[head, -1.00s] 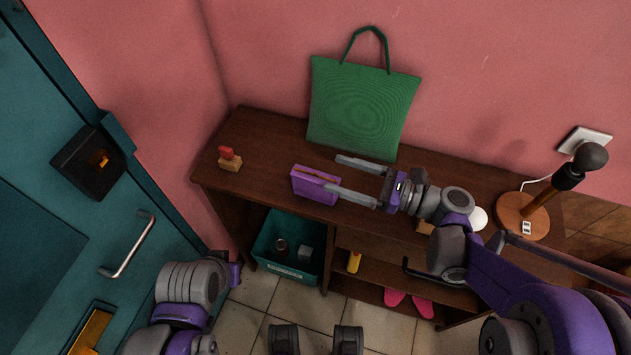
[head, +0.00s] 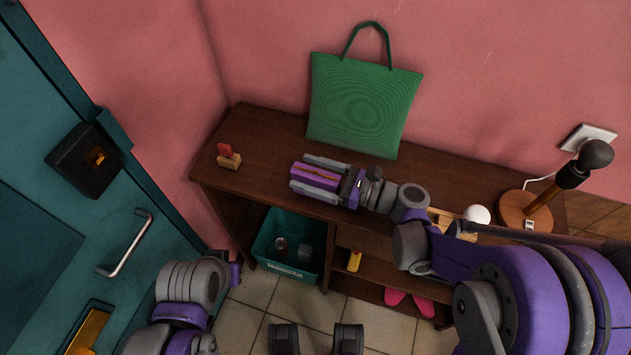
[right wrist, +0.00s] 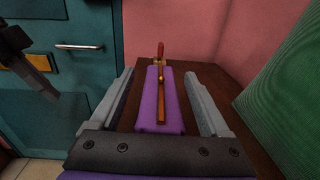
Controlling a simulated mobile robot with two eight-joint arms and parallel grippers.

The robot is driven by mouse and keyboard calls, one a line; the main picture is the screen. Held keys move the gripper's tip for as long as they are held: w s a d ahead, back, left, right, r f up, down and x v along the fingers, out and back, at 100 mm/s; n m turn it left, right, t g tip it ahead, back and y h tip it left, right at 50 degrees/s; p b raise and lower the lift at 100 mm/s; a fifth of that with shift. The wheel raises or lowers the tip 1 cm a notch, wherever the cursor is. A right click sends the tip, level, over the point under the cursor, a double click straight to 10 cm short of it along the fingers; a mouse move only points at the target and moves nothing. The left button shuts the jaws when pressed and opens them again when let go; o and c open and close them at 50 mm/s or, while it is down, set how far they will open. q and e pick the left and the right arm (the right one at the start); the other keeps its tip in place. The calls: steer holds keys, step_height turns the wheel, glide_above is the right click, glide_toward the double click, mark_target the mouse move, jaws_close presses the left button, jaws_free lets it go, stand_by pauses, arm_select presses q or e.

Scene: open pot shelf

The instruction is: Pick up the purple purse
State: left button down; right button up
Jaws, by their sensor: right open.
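My right gripper (head: 308,176) is open, one finger on each side of the purse. In the right wrist view a strip of wood shows between the purse and each finger, so neither appears to touch it.
A green bag (head: 363,105) leans on the wall behind my right gripper. A small wooden block with a red top (head: 228,158) sits at the shelf's left end. A lamp (head: 540,200) stands at the right. A teal bin (head: 288,258) is below.

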jaws_close()
stand_by(0.3)
steer(key=shift+r, duration=0.15)
